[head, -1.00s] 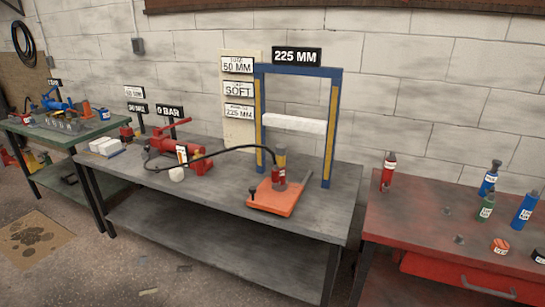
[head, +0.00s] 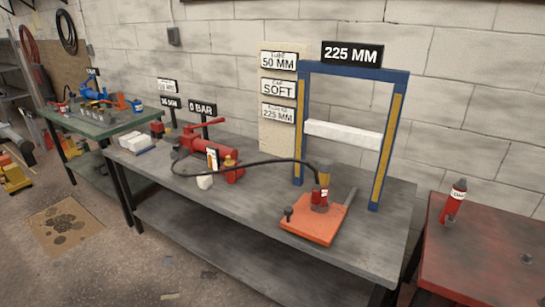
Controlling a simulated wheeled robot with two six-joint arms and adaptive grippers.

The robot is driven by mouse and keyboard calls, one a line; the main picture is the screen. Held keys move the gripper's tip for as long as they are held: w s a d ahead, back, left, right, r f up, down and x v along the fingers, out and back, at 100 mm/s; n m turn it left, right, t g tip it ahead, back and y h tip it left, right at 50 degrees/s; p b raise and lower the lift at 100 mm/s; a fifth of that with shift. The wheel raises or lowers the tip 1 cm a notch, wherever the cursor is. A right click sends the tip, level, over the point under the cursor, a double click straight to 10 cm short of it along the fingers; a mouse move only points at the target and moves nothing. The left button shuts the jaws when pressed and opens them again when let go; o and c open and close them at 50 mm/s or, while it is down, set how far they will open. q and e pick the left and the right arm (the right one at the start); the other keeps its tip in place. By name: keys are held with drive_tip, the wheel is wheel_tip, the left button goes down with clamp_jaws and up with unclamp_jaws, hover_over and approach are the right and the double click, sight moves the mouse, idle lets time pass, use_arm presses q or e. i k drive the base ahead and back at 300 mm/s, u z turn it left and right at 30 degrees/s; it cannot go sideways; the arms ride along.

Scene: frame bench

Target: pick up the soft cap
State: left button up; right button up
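I cannot tell for sure which thing is the soft cap. A sign reading SOFT (head: 278,88) stands on a pale board behind the grey bench. A small whitish piece (head: 205,182) lies on the grey bench in front of the red pump (head: 205,155). A small yellow piece (head: 229,162) shows beside the pump. A red cylinder (head: 320,195) with a yellow and dark upper part stands upright on an orange base plate (head: 312,228). Neither of my grippers is in view.
A blue frame (head: 392,140) with a white crossbar (head: 343,134) stands on the grey bench (head: 250,205). A black hose (head: 265,161) crosses the bench. A red bench (head: 470,250) with a red bottle (head: 454,200) is at right, a green bench (head: 100,130) at left. Floor in front is open.

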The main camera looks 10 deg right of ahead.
sight(325, 165)
drive_tip(key=u, duration=0.25)
drive_tip(key=i, duration=0.9)
drive_tip(key=z, duration=0.75)
drive_tip(key=i, duration=0.6)
drive_tip(key=z, duration=0.55)
